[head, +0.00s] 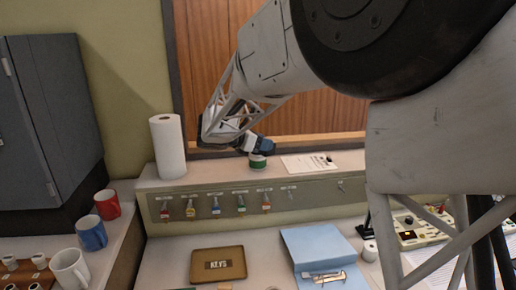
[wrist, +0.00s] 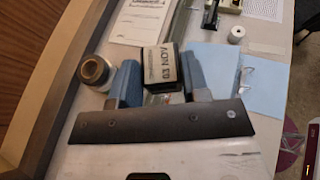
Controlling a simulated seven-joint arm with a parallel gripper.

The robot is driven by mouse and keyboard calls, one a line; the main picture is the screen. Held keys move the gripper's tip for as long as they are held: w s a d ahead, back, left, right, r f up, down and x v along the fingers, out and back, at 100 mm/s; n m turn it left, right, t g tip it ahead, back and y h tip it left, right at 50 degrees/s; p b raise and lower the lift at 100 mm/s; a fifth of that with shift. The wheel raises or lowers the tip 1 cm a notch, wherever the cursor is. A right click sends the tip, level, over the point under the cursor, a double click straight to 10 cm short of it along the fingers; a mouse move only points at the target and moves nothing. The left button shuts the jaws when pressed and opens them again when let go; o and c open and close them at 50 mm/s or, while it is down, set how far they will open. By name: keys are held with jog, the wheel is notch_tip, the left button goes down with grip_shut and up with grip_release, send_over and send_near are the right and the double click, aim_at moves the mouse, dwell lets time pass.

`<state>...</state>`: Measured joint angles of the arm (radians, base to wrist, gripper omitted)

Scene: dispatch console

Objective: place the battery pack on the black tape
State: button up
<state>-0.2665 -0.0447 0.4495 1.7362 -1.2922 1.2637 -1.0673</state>
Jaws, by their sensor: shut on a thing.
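My gripper (head: 262,146) is above the raised ledge, with its blue fingers pointing right and down in the head view. In the wrist view my gripper (wrist: 160,80) is shut on a dark box with a pale printed label, which I take as the battery pack (wrist: 160,66). The pack is mostly hidden in the head view. A small round roll with a dark top, perhaps the black tape (wrist: 95,71), is just left of the left finger in the wrist view. In the head view a roll with a green side (head: 257,163) stands on the ledge just under the fingers.
A paper towel roll (head: 168,147) stands at the ledge's left. A printed sheet (head: 308,163) lies right of my gripper. Key tags hang on the ledge's front. A KEYS tray (head: 218,265) and blue folder (head: 318,246) lie below. Mugs (head: 91,233) stand at left.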

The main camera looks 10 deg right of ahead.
jog(key=shift+w+r, duration=0.1)
jog(key=shift+r, duration=0.25)
jog(key=w, duration=0.5)
jog(key=w+f, duration=0.1)
jog(key=w, duration=1)
jog(key=shift+a+f, duration=0.3)
jog(key=shift+f, duration=1.75)
jog(key=shift+f, duration=0.15)
jog(key=o, duration=1)
